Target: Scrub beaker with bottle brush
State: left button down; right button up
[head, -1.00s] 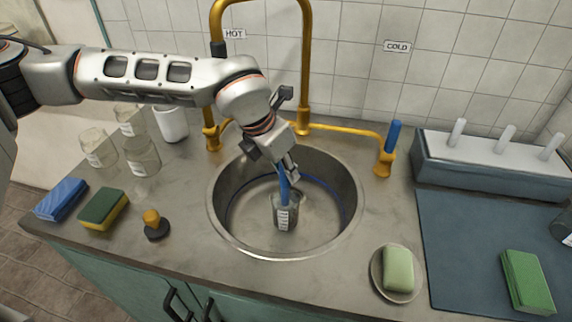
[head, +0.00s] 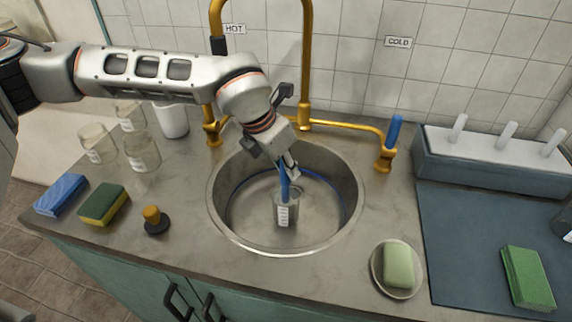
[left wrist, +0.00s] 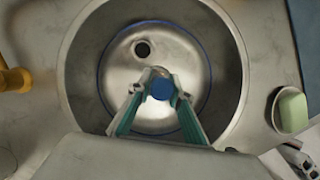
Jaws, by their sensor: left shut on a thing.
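The glass beaker (head: 286,212) with a white label stands in the round metal sink (head: 240,240), near its middle. The blue handle of the bottle brush (head: 284,182) rises out of the beaker, with its lower end inside; the bristles cannot be made out. My left gripper (head: 290,168) is shut on the brush handle above the beaker. In the left wrist view the round blue handle end (left wrist: 162,89) shows between the two fingers (left wrist: 155,95), and the beaker is mostly hidden below it.
Several glass jars (head: 142,153) and a white cup (head: 171,120) stand left of the sink. A soap dish (head: 397,270), blue mat (head: 460,250) and drying rack (head: 480,165) are at right. The golden tap (head: 306,70) rises behind.

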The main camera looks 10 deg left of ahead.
jog(key=shift+w, duration=0.4)
jog(key=shift+s, duration=0.1)
